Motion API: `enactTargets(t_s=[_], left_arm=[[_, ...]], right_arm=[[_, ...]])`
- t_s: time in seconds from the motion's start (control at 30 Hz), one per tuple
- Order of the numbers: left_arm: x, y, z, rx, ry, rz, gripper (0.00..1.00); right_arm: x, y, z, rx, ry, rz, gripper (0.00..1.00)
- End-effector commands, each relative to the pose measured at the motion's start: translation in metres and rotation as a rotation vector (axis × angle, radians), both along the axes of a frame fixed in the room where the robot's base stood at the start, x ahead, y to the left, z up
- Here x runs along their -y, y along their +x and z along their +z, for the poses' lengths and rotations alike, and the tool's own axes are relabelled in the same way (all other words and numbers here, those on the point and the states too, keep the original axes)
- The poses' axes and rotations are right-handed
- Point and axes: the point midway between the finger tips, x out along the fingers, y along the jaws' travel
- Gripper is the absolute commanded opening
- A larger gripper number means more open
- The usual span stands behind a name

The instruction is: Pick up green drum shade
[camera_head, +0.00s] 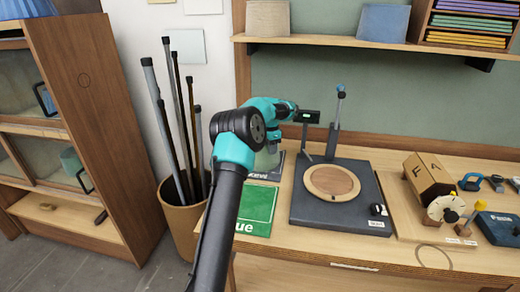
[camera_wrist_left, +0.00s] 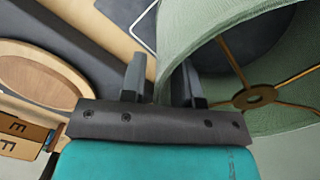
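The green drum shade (camera_wrist_left: 215,25) fills the right of the left wrist view, tilted in the picture. Its open end shows brass spokes and a hub. My left gripper (camera_wrist_left: 163,65) has its two fingers apart at the shade's near rim. The wall lies between them, with one finger outside and the other over the opening. A gap shows beside the outer finger; contact with the inner one is unclear. In the head view, a pale green part of the shade (camera_head: 267,160) shows beyond my left arm, which hides much of it. My right gripper is out of view.
A dark base with a round wooden disc (camera_head: 331,180) and an upright post (camera_head: 336,117) stands right of the shade. A green mat (camera_head: 257,208) lies in front. A wooden block (camera_head: 428,178) and dial stand further right. A bin of rods (camera_head: 180,210) stands left.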

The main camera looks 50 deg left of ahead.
Motion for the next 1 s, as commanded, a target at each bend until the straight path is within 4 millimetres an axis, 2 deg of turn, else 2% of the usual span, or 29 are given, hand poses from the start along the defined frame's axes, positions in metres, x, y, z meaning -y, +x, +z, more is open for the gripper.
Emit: enactTargets(t_s=[0.03,0.3,0.77,1.0], left_arm=[[0.0,0.0,0.0,0.0,0.0,0.0,0.24],[0.0,0.0,0.0,0.0,0.0,0.0,0.0],[0.0,0.0,0.001,0.001,0.001,0.0,0.0],[0.0,0.0,0.014,0.001,0.001,0.0,0.0]], right_arm=[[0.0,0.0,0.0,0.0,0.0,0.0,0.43],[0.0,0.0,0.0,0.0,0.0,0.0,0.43],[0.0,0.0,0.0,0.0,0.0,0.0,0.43],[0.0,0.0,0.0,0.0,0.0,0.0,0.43]])
